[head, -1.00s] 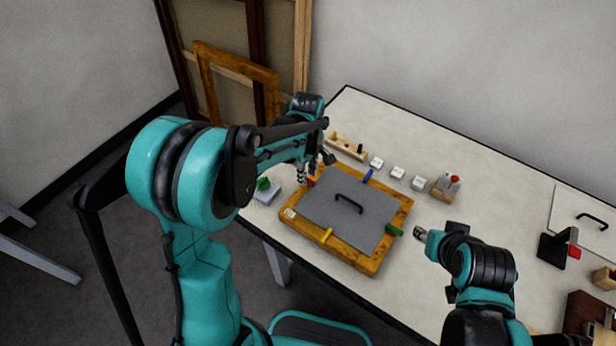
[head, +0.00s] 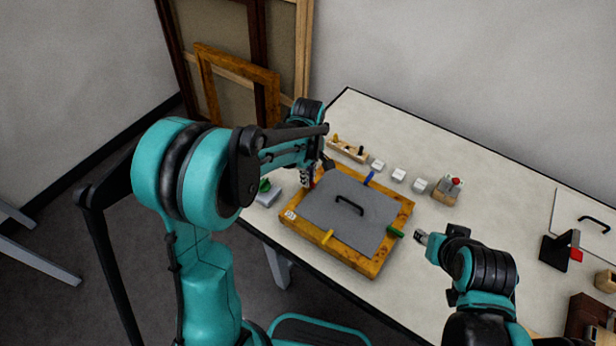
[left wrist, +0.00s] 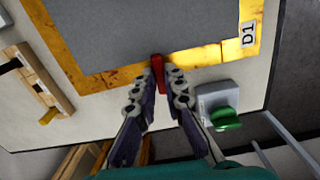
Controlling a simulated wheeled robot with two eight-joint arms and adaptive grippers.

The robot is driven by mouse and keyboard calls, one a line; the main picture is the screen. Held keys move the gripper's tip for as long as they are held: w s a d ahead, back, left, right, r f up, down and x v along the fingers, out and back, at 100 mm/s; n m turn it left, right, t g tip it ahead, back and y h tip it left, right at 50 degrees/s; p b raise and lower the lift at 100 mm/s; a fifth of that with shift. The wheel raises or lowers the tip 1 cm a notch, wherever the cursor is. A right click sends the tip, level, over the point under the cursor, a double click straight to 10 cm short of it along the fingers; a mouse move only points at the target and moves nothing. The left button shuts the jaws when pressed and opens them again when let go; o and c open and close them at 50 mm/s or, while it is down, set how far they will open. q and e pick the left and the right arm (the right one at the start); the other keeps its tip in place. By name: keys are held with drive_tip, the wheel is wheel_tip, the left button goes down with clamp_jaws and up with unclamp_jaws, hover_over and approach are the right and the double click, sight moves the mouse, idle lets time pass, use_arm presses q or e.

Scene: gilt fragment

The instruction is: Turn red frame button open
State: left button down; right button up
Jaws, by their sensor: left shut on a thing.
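The gilt frame (head: 332,250) lies flat on the table with a grey backing panel (head: 325,212) and black handle (head: 349,205) in it. The red button (left wrist: 157,72) sits on the frame's edge in the left wrist view. My left gripper (left wrist: 158,90) is shut on the red button, its fingers on either side of it. In the head view my left arm largely hides the button. Blue (head: 369,177), yellow (head: 327,237) and green (head: 396,233) buttons sit on the other frame sides. My right gripper (head: 421,238) is right of the frame; its jaw state is unclear.
A grey block with a green knob (left wrist: 225,118) stands close to my left gripper. A wooden peg rack (head: 347,151), several white blocks (head: 399,175) and a wooden holder (head: 446,191) line the back. A black stand (head: 560,250) is at right.

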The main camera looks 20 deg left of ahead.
use_arm(q)
drive_tip(key=m, duration=0.4)
drive_tip(key=shift+m, duration=0.3)
drive_tip(key=m, duration=0.9)
drive_tip(key=shift+m, duration=1.9)
drive_tip(key=c, duration=1.6)
unclamp_jaws()
drive_tip(key=shift+r, duration=0.1)
